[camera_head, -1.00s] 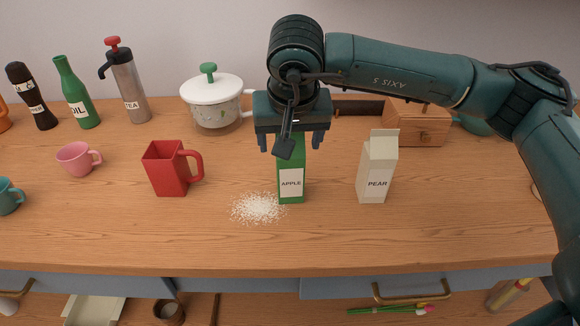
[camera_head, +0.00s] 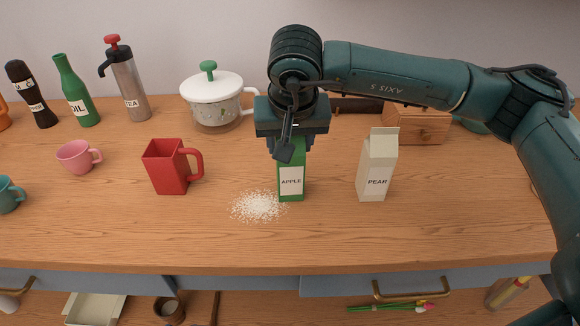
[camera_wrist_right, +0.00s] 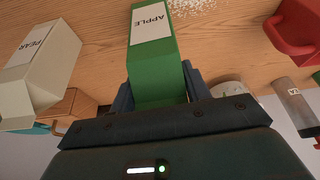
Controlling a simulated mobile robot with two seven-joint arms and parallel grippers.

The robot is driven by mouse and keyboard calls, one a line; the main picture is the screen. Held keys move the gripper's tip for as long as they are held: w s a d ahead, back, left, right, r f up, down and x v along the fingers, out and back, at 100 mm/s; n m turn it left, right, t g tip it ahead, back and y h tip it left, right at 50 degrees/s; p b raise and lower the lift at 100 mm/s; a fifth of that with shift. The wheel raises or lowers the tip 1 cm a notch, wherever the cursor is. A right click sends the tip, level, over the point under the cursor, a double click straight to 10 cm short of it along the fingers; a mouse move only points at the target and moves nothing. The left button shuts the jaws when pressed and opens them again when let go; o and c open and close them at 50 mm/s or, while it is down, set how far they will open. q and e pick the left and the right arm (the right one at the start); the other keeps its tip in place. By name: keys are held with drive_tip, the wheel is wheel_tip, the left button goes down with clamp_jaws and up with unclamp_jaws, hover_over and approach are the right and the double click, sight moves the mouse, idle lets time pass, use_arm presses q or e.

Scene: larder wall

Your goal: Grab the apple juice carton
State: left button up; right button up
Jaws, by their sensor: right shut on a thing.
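The green apple juice carton (camera_head: 291,184) stands upright on the wooden counter, with a white label reading APPLE. My right gripper (camera_head: 291,144) comes down over its top from above and is shut on it. In the right wrist view the carton (camera_wrist_right: 155,75) sits between the two fingers of the gripper (camera_wrist_right: 158,88). The carton's top is hidden by the gripper in the head view. My left gripper is in neither view.
A cream PEAR carton (camera_head: 377,170) stands to the right, a red mug (camera_head: 167,168) to the left. White grains (camera_head: 258,207) lie spilled at the carton's front left. A lidded pot (camera_head: 214,103) and a wooden box (camera_head: 420,125) are behind. The counter's front strip is clear.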

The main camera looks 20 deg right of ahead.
clamp_jaws()
